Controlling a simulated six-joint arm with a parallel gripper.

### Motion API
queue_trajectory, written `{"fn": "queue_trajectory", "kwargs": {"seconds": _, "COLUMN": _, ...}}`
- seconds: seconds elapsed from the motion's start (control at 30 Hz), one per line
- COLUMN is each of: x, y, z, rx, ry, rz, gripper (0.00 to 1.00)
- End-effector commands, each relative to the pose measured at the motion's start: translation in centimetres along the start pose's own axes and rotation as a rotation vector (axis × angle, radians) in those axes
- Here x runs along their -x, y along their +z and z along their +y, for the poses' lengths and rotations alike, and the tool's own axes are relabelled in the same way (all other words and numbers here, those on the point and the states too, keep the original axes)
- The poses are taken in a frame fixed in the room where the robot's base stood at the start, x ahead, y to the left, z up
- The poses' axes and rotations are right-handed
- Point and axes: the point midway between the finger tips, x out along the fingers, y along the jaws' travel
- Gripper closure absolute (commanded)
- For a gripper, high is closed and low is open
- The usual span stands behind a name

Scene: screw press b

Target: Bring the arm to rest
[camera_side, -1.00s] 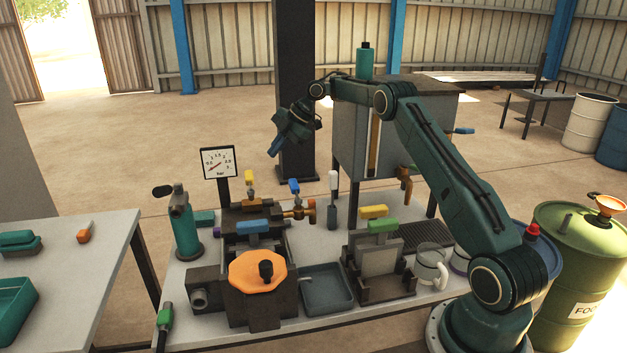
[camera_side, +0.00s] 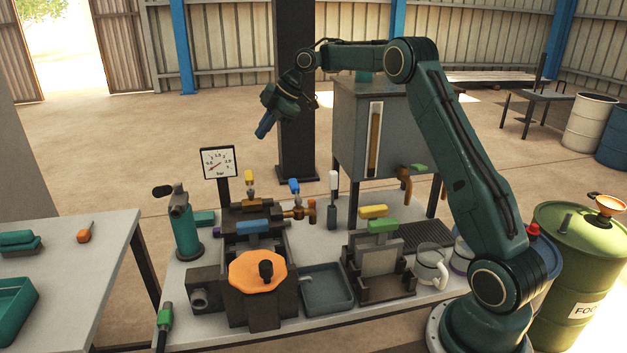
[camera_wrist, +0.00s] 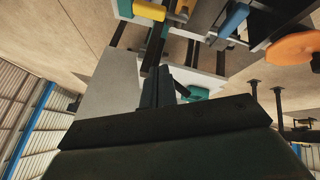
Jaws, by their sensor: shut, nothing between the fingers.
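My gripper (camera_side: 264,127) hangs in the air above and behind the bench, pointing down and to the left. In the wrist view the dark fingers (camera_wrist: 158,88) also show close together. My arm reaches from the right side of the bench, with its elbow high and its forearm level over the grey tank (camera_side: 352,130). My gripper touches nothing; it is left of the tank and above the pressure gauge (camera_side: 218,162).
The bench holds the press with its orange wheel (camera_side: 258,271), a green bottle-like pump (camera_side: 183,228), a grey tray (camera_side: 327,288), a dark stand with a green handle (camera_side: 382,226) and a clear jug (camera_side: 431,265). A black column (camera_side: 297,90) rises behind my gripper. Drums stand right.

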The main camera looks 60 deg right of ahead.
Motion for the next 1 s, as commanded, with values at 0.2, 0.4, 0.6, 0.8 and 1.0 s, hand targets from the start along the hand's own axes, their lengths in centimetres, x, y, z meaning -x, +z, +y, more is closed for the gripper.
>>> {"fn": "queue_trajectory", "kwargs": {"seconds": 0.2, "x": 3.4, "y": -4.8, "z": -2.8, "rx": -0.127, "ry": 0.016, "rz": -0.035, "gripper": 1.00}}
{"fn": "queue_trajectory", "kwargs": {"seconds": 0.4, "x": 6.1, "y": -8.2, "z": -6.1, "rx": -0.247, "ry": 0.034, "rz": -0.065, "gripper": 1.00}}
{"fn": "queue_trajectory", "kwargs": {"seconds": 0.6, "x": 8.6, "y": -10.8, "z": -10.1, "rx": -0.366, "ry": 0.056, "rz": -0.093, "gripper": 1.00}}
{"fn": "queue_trajectory", "kwargs": {"seconds": 0.8, "x": 10.9, "y": -12.4, "z": -14.8, "rx": -0.486, "ry": 0.081, "rz": -0.118, "gripper": 1.00}}
{"fn": "queue_trajectory", "kwargs": {"seconds": 1.0, "x": 12.8, "y": -13.2, "z": -19.7, "rx": -0.606, "ry": 0.110, "rz": -0.141, "gripper": 1.00}}
